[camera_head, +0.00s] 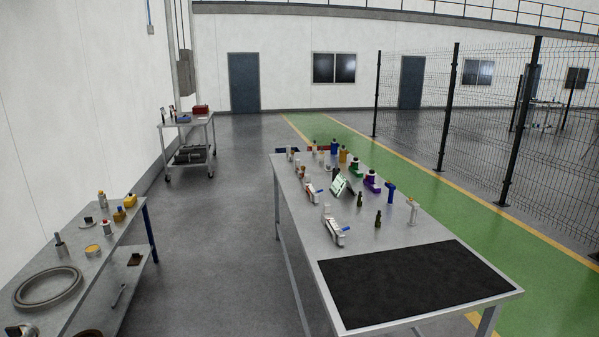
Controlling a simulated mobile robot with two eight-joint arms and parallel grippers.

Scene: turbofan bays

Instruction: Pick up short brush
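I cannot make out the short brush for certain; the small items are too far away. On the left bench (118,238), an upright grey item with a narrow top (61,246) looks somewhat brush-like, but I cannot tell. On the long metal table (292,218) stand several small items in rows: a white and grey item with a blue part (333,229), small dark green bottles (378,219), a blue item (391,191), a white bottle (413,212) and purple-based items (371,183). Neither of my grippers is in view.
A black mat (415,283) covers the long table's near end. The left bench holds a large ring (47,287) and a yellow container (130,200). A trolley (187,123) stands farther back. Grey floor (225,235) lies open between the benches; a mesh fence (480,120) runs at right.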

